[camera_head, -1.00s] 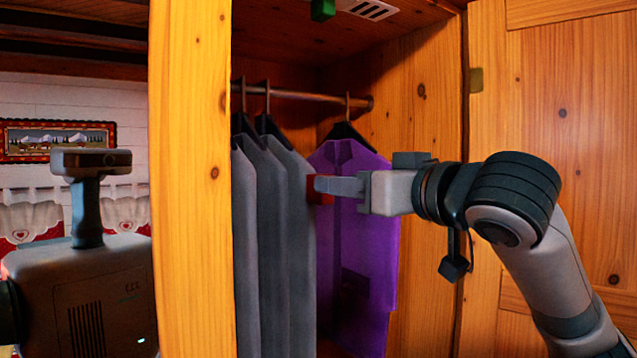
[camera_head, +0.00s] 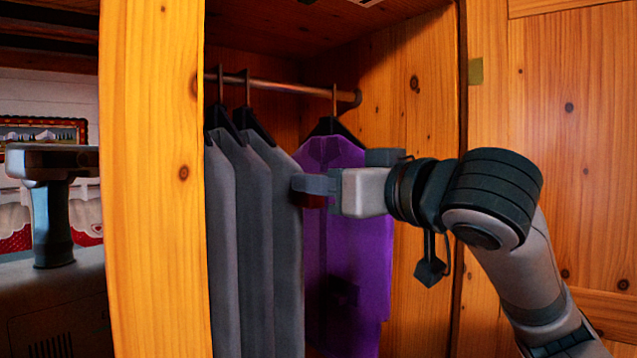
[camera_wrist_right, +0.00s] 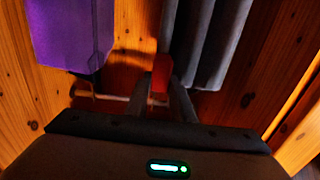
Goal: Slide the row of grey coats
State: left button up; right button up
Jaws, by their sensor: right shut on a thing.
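The grey coats (camera_head: 268,235) hang in a row on black hangers from the wardrobe rod (camera_head: 275,87), at the left of the opening. My right gripper (camera_head: 303,185) is at the right edge of the nearest grey coat in the head view; I cannot tell if it touches the cloth. It is shut on a small red block (camera_wrist_right: 161,78), partly hidden behind the fingers in the head view. In the right wrist view the grey coats (camera_wrist_right: 210,45) hang just beyond and right of the block. My left gripper is not in view.
A purple garment (camera_head: 345,250) hangs to the right of the grey coats, partly behind my right gripper. A wooden wardrobe post (camera_head: 155,200) stands left of the coats and a wooden door panel (camera_head: 570,150) is at the right. The wardrobe floor is dark.

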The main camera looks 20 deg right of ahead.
grip_shut()
jog(key=w+d, duration=0.3)
jog(key=d, duration=0.6)
jog(key=shift+w+d, duration=0.25)
jog(key=o, duration=0.9)
grip_release()
jog(key=shift+c, duration=0.2)
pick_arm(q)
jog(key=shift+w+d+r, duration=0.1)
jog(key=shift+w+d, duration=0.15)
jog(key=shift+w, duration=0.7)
pick_arm(e)
jog(key=shift+s, duration=0.1)
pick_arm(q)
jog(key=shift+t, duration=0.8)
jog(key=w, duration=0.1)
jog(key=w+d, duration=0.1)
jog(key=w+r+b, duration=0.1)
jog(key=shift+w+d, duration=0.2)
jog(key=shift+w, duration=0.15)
pick_arm(e)
jog(key=v, duration=1.7)
